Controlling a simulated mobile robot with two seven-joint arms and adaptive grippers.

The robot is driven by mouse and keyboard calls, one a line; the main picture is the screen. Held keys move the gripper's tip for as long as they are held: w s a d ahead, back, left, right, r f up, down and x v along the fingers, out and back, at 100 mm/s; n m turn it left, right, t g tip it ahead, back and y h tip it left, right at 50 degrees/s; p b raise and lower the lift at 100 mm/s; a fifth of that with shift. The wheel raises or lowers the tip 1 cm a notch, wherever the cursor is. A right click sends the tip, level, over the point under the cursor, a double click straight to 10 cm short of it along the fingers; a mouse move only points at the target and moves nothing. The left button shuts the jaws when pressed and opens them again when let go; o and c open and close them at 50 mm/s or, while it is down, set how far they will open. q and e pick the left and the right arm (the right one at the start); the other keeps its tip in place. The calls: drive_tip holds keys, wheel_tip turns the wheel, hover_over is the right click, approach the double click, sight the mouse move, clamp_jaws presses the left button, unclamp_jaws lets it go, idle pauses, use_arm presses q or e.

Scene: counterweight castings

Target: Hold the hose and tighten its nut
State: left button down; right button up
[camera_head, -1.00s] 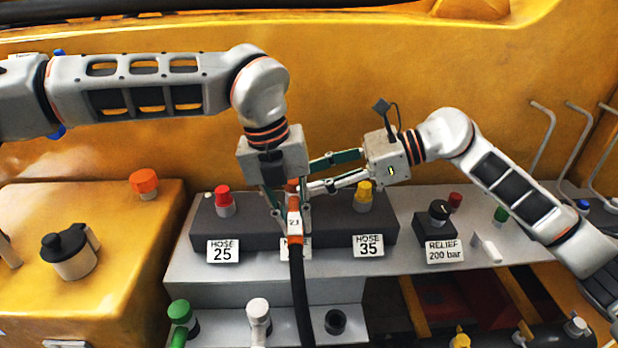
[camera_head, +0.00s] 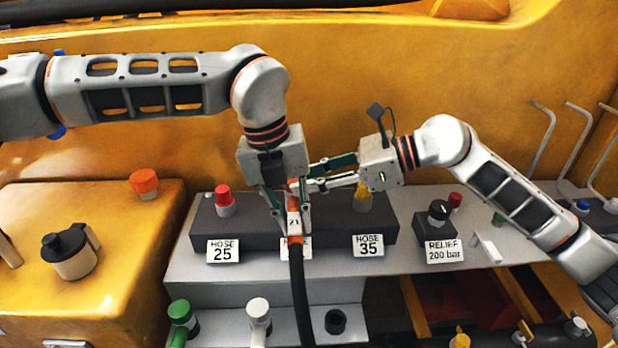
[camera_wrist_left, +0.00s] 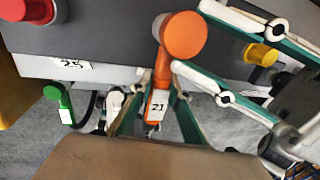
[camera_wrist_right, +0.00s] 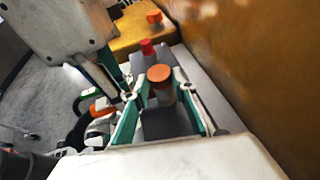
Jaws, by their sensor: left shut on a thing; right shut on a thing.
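The hose (camera_head: 301,300) is black with an orange end piece tagged 21. It hangs at the front of the dark block, and the tag also shows in the left wrist view (camera_wrist_left: 157,106). My left gripper (camera_head: 292,222) points down and is shut on this orange end. The nut (camera_wrist_right: 160,74) has a round orange top, also seen in the left wrist view (camera_wrist_left: 184,36). My right gripper (camera_head: 306,186) comes in from the right and is shut on the nut, one finger on each side. The label behind the hose is mostly hidden.
The dark block (camera_head: 250,236) carries a red cap (camera_head: 223,197) over HOSE 25 and a yellow cap (camera_head: 363,198) over HOSE 35, partly hidden behind my right gripper. A black relief knob (camera_head: 438,211) stands to the right. A yellow wall (camera_head: 400,80) rises behind.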

drive_tip(key=shift+s+a+f+m+t+h, duration=0.15)
drive_tip(key=shift+m+t+h, duration=0.1)
drive_tip(key=shift+m+t, duration=0.4)
drive_tip(key=shift+s+d+m+t+h, duration=0.1)
drive_tip(key=shift+m+t+h, duration=0.1)
drive_tip(key=shift+m+t, duration=0.4)
drive_tip(key=shift+s+a+f+m+t+h, duration=0.15)
drive_tip(key=shift+m+t+h, duration=0.1)
drive_tip(key=shift+m+t, duration=0.35)
drive_tip(key=shift+d+r+t, duration=0.1)
drive_tip(key=shift+t, duration=0.15)
drive_tip(key=o, duration=1.1)
drive_tip(key=shift+s+r, duration=0.1)
drive_tip(key=shift+r, duration=0.1)
drive_tip(key=shift+s, duration=0.1)
drive_tip(key=v, duration=0.7)
drive_tip(key=shift+d, duration=0.45)
drive_tip(key=shift+r, duration=0.1)
